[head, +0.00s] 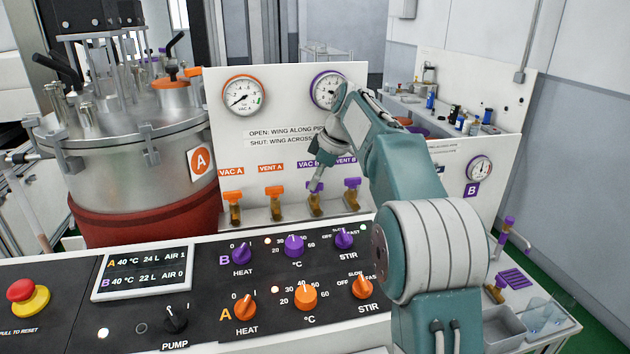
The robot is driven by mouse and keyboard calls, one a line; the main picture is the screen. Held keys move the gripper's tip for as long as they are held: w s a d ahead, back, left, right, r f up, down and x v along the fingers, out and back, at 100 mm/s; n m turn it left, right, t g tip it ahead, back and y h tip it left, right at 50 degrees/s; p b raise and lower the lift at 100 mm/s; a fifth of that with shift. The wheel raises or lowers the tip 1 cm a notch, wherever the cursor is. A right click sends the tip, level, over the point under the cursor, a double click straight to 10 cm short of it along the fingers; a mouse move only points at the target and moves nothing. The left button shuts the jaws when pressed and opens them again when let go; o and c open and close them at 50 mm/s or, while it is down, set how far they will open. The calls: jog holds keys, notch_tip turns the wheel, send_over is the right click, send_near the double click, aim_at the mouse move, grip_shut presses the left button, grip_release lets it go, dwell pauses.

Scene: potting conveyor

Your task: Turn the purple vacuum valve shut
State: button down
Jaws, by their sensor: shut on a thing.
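The purple vacuum valve (315,187) sits on the white panel under the partly covered VAC B label. Its brass body (315,208) shows below. My gripper (317,181) reaches down from the right and is shut on the purple wing. The fingers hide part of the wing, so I cannot tell its exact angle. The purple-ringed gauge (326,91) above is partly covered by my arm. The panel text reads that a wing along the pipe is open and across it is shut.
The purple VENT B valve (352,184) is close on the right. Orange VENT A (273,193) and VAC A (232,198) valves stand on the left. A black control console (200,260) with knobs lies in front. A steel vessel (125,165) stands at left.

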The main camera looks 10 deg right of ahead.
jog(key=shift+d+f+n+g, duration=0.1)
jog(key=shift+f+n+g, duration=0.2)
jog(key=shift+n, duration=0.5)
jog(key=shift+f+n+g, duration=0.1)
jog(key=shift+n+g, duration=0.3)
jog(key=shift+n, duration=0.4)
jog(key=c, duration=0.7)
grip_release()
jog(key=shift+w+r, duration=0.1)
jog(key=shift+r, duration=0.15)
jog(key=v, duration=0.7)
jog(key=shift+w+d, duration=0.1)
jog(key=shift+d, duration=0.05)
